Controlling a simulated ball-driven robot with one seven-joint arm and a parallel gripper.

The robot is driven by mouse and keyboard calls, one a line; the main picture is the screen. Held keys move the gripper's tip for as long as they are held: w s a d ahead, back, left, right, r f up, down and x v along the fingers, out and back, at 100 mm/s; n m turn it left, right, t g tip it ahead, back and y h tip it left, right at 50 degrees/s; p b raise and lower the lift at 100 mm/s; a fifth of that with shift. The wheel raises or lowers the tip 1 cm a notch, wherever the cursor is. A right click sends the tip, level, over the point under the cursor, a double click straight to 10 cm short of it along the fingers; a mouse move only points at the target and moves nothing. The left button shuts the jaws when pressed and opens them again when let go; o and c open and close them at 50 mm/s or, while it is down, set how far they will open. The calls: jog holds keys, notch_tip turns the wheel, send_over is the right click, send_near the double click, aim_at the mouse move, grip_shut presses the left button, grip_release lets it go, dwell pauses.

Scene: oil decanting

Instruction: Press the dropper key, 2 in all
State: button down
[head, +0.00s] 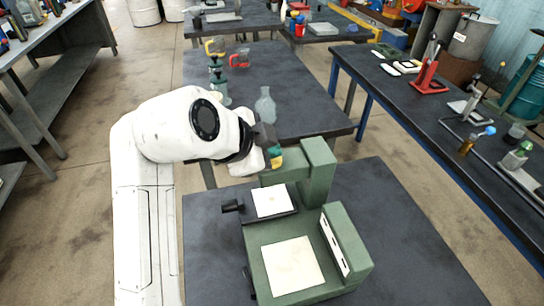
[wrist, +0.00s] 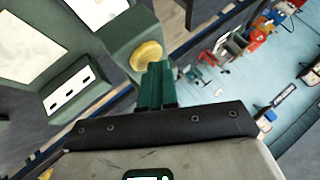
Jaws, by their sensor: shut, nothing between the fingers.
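The green machine (head: 318,180) stands on the near table, with an upright column and an arm reaching left. A round yellow key (wrist: 147,54) sits on the machine's head; in the head view the yellow key (head: 276,163) shows just under my fingertips. My gripper (wrist: 157,70) is shut and empty, its green fingers side by side with their tips at the lower edge of the yellow key in the wrist view. In the head view my gripper (head: 274,150) is partly hidden by my wrist. I cannot tell whether the tips touch the key.
The machine has a small stage with a white pad (head: 271,201), a larger white pad (head: 293,266) on its base and a slotted side panel (head: 334,244). A glass bottle (head: 265,105) stands on the table behind. The near table (head: 410,260) is clear at right.

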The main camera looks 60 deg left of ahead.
dwell(0.4)
jog(key=shift+r+p, duration=0.5)
jog(key=shift+r, duration=0.3)
jog(key=shift+r+p, duration=1.6)
jog(key=shift+r, duration=0.95)
jog(key=shift+w, duration=0.1)
dwell(0.6)
